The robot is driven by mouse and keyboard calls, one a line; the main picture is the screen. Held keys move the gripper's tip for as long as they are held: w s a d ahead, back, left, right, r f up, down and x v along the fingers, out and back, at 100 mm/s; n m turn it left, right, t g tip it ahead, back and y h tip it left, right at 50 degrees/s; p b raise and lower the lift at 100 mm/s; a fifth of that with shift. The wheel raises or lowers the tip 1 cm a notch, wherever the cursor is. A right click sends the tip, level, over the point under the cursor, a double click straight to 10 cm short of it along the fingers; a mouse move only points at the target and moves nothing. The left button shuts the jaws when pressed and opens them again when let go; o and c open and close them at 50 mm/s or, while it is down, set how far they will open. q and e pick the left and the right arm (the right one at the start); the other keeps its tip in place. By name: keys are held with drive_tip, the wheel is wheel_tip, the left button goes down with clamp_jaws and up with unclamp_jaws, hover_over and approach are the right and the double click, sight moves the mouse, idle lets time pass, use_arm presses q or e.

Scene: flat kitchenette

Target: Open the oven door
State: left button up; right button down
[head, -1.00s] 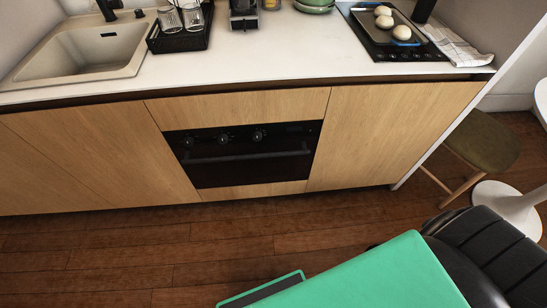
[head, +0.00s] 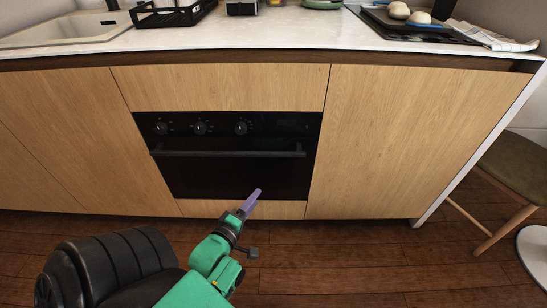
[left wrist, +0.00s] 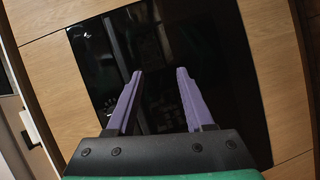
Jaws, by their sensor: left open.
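The black oven (head: 240,178) is set in the wooden cabinet front in the head view. Its door is shut. A dark bar handle (head: 230,154) runs across the top of the door, below a row of knobs (head: 200,128). My left gripper (head: 254,196) is in front of the lower right part of the door, below the handle and apart from it. In the left wrist view the glossy oven door (left wrist: 210,60) fills the space beyond my gripper (left wrist: 156,74). Its two purple fingers are spread, with nothing between them. My right gripper is not in view.
A white counter (head: 270,35) runs above the oven, with a sink (head: 65,30), a black rack (head: 175,14) and a hob (head: 415,27). A stool (head: 510,170) stands at the right. The wooden floor (head: 340,265) before the cabinets is clear.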

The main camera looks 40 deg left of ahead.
use_arm(q)
wheel_tip(320, 180, up, 6)
drive_tip(key=a+n+t+y, duration=0.1)
drive_tip(key=a+n+t, duration=0.1)
drive_tip(key=a+n, duration=0.1)
drive_tip(key=b, duration=0.2)
approach(265, 156)
drive_tip(key=w, duration=0.3)
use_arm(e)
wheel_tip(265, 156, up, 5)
use_arm(q)
drive_tip(key=x, duration=0.2)
drive_tip(key=b+x, duration=0.1)
drive_tip(key=x, duration=0.4)
drive_tip(key=shift+w+a+b, duration=0.1)
drive_tip(key=shift+a+b, duration=0.25)
drive_tip(key=shift+a, duration=0.1)
drive_tip(key=shift+w+a+r, duration=0.1)
drive_tip(key=shift+w, duration=0.15)
clamp_jaws()
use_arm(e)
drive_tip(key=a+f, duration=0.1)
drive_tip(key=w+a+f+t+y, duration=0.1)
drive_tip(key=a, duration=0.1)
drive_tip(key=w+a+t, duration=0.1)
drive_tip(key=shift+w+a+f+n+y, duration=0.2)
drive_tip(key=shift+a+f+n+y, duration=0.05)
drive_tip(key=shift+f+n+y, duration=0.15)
